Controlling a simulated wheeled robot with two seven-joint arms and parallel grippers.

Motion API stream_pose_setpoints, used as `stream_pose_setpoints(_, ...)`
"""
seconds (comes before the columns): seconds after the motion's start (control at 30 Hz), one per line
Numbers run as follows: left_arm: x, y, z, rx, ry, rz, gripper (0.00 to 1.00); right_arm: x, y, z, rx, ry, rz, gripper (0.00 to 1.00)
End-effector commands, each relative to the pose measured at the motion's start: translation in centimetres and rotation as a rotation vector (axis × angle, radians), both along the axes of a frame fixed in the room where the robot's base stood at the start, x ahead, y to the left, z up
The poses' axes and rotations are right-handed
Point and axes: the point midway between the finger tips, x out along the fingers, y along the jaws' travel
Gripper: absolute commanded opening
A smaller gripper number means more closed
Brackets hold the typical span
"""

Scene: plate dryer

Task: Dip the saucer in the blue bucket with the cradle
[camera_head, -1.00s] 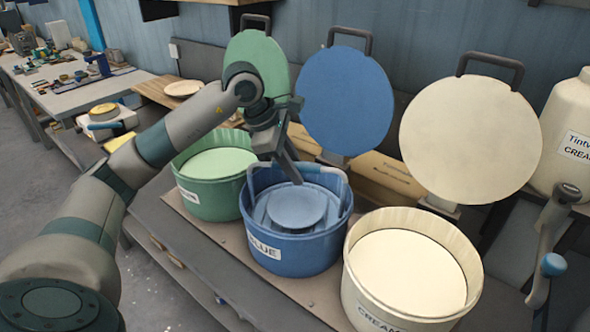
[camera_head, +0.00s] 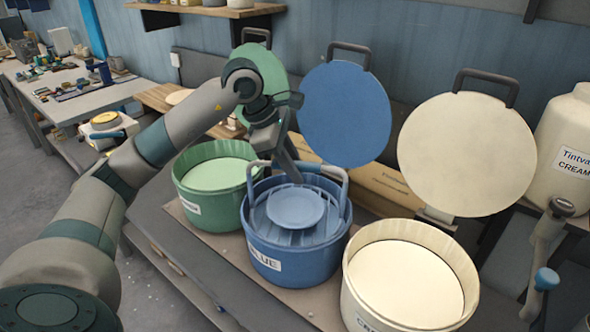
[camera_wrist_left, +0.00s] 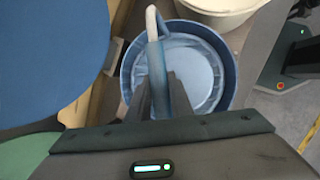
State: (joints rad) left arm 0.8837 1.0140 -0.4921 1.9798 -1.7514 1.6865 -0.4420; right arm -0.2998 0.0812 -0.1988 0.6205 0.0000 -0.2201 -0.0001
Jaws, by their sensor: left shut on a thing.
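The saucer (camera_head: 295,208) lies flat on the slatted cradle (camera_head: 332,229) inside the blue bucket (camera_head: 298,271). Saucer and cradle both look blue. The cradle's arched handle (camera_head: 342,188) rises above the bucket rim. My left gripper (camera_head: 297,180) is shut on the handle, above the saucer's far side. In the left wrist view the fingers (camera_wrist_left: 163,98) reach to the handle (camera_wrist_left: 155,60), with the blue bucket (camera_wrist_left: 232,80) behind. The handle's gripped part is partly hidden by the fingers. My right gripper is in neither view.
A green bucket (camera_head: 190,207) stands left and a cream bucket (camera_head: 380,316) right, both close to the blue one. Round green (camera_head: 270,70), blue (camera_head: 345,112) and cream (camera_head: 467,152) discs stand behind. A post with a blue knob (camera_head: 546,279) is at right.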

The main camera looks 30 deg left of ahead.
Motion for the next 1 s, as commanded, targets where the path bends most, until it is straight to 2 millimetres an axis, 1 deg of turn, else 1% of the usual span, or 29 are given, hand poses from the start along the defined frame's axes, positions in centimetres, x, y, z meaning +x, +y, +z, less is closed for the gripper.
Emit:
stream_pose_setpoints(0.03, 0.0, 0.0, 0.6, -0.001, -0.003, 0.0, 0.0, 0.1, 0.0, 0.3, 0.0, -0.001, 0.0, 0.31)
stream_pose_setpoints(1.0, 0.0, 0.0, 5.1, 0.0, -0.002, 0.001, 0.0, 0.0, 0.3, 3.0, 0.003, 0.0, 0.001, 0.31)
